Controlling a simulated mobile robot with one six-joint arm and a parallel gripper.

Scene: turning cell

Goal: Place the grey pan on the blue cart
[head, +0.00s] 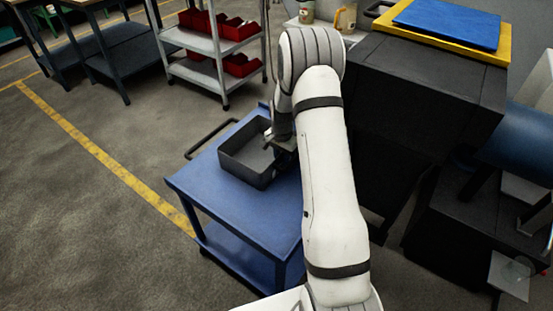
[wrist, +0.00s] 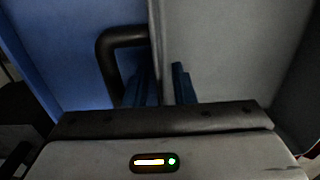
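The grey pan (head: 250,163) is an open rectangular tray over the top of the blue cart (head: 240,210), toward its far side. It looks level; I cannot tell whether its base touches the cart. My gripper (head: 280,143) is at the pan's right wall, partly hidden by my arm. In the wrist view, my blue fingers (wrist: 166,88) stand on either side of the pan's wall (wrist: 155,40), close against it, and look shut on it. A dark looped handle (wrist: 108,55) shows left of the wall, with the blue cart top (wrist: 60,50) beyond.
The cart's push handle (head: 208,138) is at its left far end. A dark machine cabinet (head: 430,95) stands close on the right, with a blue tray (head: 450,22) on top. A grey shelf trolley (head: 205,45) with red bins stands behind. Floor is clear at left.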

